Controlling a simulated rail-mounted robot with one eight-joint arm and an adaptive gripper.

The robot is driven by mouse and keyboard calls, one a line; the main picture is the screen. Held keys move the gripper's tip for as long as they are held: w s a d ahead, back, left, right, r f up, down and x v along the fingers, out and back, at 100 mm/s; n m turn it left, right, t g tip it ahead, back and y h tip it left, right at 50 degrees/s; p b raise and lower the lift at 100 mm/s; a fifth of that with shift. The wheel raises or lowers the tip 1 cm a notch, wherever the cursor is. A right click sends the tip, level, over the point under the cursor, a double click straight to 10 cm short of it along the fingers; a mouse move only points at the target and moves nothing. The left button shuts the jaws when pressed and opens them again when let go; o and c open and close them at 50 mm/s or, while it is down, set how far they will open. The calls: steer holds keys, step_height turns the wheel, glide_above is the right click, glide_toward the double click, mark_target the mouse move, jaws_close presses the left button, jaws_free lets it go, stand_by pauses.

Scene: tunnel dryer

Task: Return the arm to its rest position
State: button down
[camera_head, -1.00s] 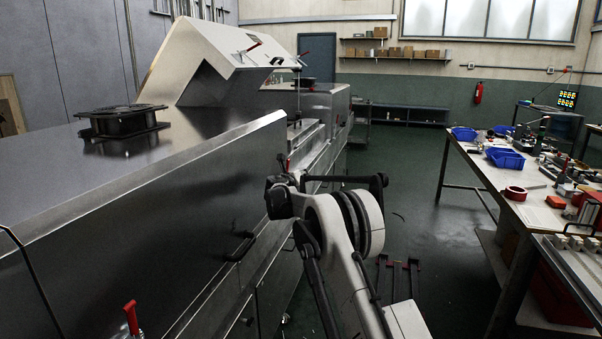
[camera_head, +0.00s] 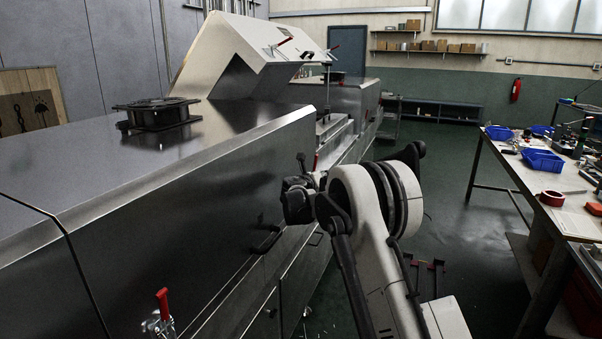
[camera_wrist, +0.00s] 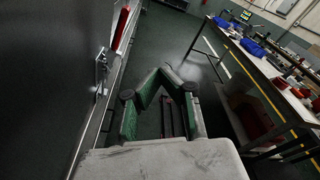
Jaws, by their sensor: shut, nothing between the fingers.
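My arm (camera_head: 375,230) reaches up from the bottom of the head view, beside the steel dryer housing (camera_head: 190,215), with its joints folded near the middle of the picture. In the wrist view my gripper (camera_wrist: 160,78) has green-lined fingers, is shut and holds nothing. It hangs over the dark floor, between the dryer side at left and the workbench at right. In the head view the fingers cannot be made out clearly.
A red-handled clamp (camera_head: 162,305) and a black handle (camera_head: 267,241) stick out from the dryer side. A black fan unit (camera_head: 158,115) sits on top, and a white hood (camera_head: 240,50) stands raised.

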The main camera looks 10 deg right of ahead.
steer(key=s+d+r+m+g+y+p, duration=0.1)
steer(key=s+r+m, duration=0.45)
steer(key=s, duration=0.45)
steer(key=s+r+m+g+y, duration=0.2)
steer(key=s+r+m, duration=0.3)
steer(key=s, duration=0.5)
steer(key=s+d+r+m+g+y+p, duration=0.1)
steer(key=s+r+m, duration=0.3)
steer(key=s+m, duration=0.45)
steer(key=s+a+f+m+y, duration=0.2)
steer(key=s+m, duration=0.3)
steer(key=s, duration=0.8)
steer(key=s+a+f+m+g+y+p, duration=0.1)
steer(key=s+a+f+m+y, duration=0.1)
steer(key=s, duration=1.1)
steer(key=s+a+f+m+g+y+p, duration=0.1)
steer(key=s+a+f+m, duration=0.3)
steer(key=s+m, duration=0.4)
steer(key=s+f, duration=0.1)
steer(key=s, duration=0.4)
steer(key=shift+f+m+y, duration=0.3)
steer(key=shift+f+y, duration=0.05)
steer(key=shift+y, duration=0.05)
